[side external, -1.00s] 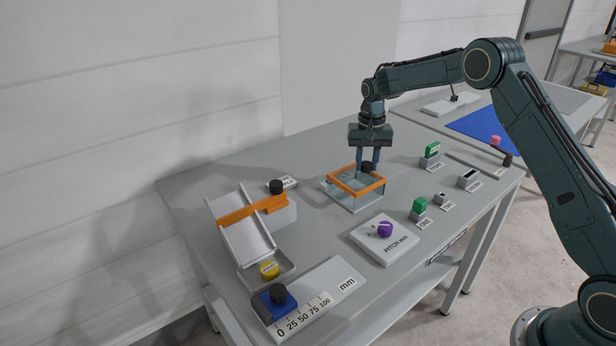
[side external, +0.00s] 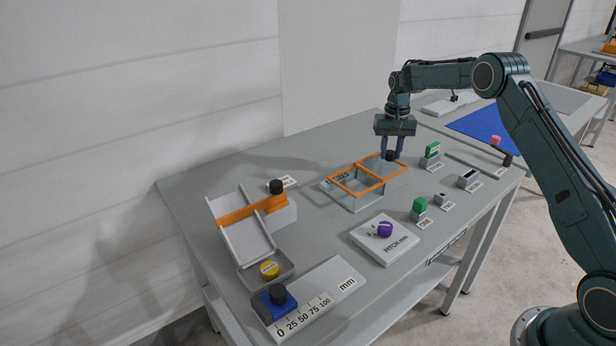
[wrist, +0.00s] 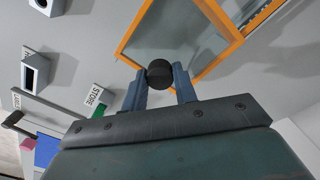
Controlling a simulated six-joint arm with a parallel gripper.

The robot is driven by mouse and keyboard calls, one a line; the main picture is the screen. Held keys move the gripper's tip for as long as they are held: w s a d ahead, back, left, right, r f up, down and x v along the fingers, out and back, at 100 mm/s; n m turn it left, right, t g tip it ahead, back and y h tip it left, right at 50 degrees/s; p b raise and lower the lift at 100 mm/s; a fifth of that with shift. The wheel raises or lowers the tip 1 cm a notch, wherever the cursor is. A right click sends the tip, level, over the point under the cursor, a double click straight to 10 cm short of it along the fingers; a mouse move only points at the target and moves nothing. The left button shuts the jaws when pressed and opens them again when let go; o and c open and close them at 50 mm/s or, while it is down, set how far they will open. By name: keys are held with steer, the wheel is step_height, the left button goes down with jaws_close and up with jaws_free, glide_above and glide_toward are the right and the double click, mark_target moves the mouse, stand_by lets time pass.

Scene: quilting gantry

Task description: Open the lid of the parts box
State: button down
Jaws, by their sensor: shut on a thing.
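The parts box (side external: 365,203) is a clear-walled box on the grey table. Its orange-edged lid (side external: 397,174) is slid toward the back right, sticking out past the box on that side. The box's left part shows open under an orange edge. My gripper (side external: 391,155) is shut on the lid's black knob, with one blue finger on each side. In the wrist view the black knob (wrist: 160,74) sits between the fingertips, with the lid's glassy panel (wrist: 178,38) and orange edges behind it. Which orange bars belong to the lid and which to the box is hard to tell.
A purple knob on a white plate (side external: 385,230) is in front. A white chute with an orange bar (side external: 240,225) stands left. The table behind the box is clear.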

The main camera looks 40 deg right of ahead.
mark_target(390, 152)
steer(key=c, duration=1.1)
jaws_free()
steer(key=shift+r, duration=0.1)
step_height(390, 152, up, 14)
